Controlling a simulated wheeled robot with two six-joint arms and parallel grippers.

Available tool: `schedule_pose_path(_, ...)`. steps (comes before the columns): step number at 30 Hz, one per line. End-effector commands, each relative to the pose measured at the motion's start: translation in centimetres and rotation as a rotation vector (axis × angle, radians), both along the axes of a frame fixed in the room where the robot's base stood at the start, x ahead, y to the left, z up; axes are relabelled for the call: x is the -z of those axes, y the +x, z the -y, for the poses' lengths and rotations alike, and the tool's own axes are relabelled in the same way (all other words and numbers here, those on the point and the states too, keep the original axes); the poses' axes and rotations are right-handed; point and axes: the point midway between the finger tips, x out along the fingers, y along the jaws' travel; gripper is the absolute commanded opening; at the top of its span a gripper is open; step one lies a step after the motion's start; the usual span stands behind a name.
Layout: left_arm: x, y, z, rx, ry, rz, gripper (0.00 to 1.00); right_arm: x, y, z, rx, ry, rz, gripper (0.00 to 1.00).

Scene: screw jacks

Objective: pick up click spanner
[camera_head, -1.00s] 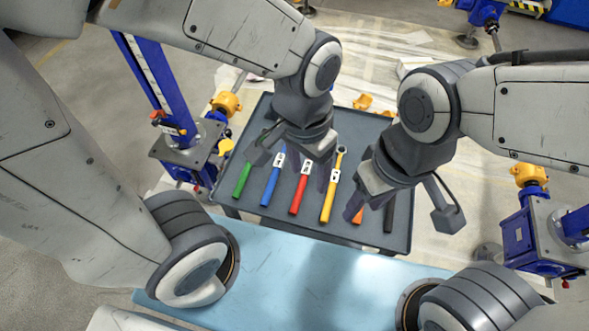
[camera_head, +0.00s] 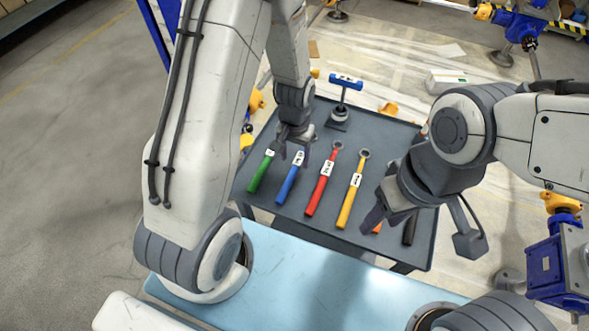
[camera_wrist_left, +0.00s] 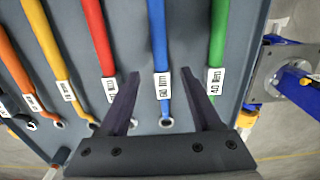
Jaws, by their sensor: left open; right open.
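A row of click spanners lies on a dark grey tray table (camera_head: 250,196): green (camera_head: 259,174), blue (camera_head: 288,183), red (camera_head: 320,187), yellow (camera_head: 350,203), with orange (camera_head: 377,228) and black (camera_head: 409,229) ones partly hidden by my right gripper. My left gripper (camera_head: 295,152) is open above the blue spanner's head end. In the left wrist view, its fingers lie either side of the blue spanner (camera_wrist_left: 157,40), labelled 60 Nm. The green one (camera_wrist_left: 218,40), labelled 40 Nm, is beside the right finger. My right gripper (camera_head: 383,198) is open and empty above the tray's right part.
A light blue surface (camera_head: 300,284) lies in front. Blue jack stands (camera_head: 548,250) are at the right.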

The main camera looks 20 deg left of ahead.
Motion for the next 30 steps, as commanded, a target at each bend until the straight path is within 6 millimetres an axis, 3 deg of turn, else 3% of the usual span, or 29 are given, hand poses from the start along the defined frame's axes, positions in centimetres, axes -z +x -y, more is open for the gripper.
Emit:
schedule_pose_path(9, 4.3, 0.0, -0.2, 0.000, 0.000, -0.004, 0.65, -0.1, 0.0, 0.0, 0.000, 0.000, 0.000, 0.50)
schedule_pose_path(19, 4.9, 0.1, -0.2, 0.000, 0.000, 0.000, 0.65, -0.1, 0.0, 0.0, 0.000, 0.000, 0.000, 0.50)
schedule_pose_path(24, 4.9, 0.1, -0.2, 0.000, 0.000, 0.000, 0.00, -0.1, 0.0, 0.0, 0.000, 0.000, 0.000, 0.50)
schedule_pose_path(30, 4.9, 0.1, -0.2, 0.000, 0.000, 0.000, 0.00, -0.1, 0.0, 0.0, 0.000, 0.000, 0.000, 0.50)
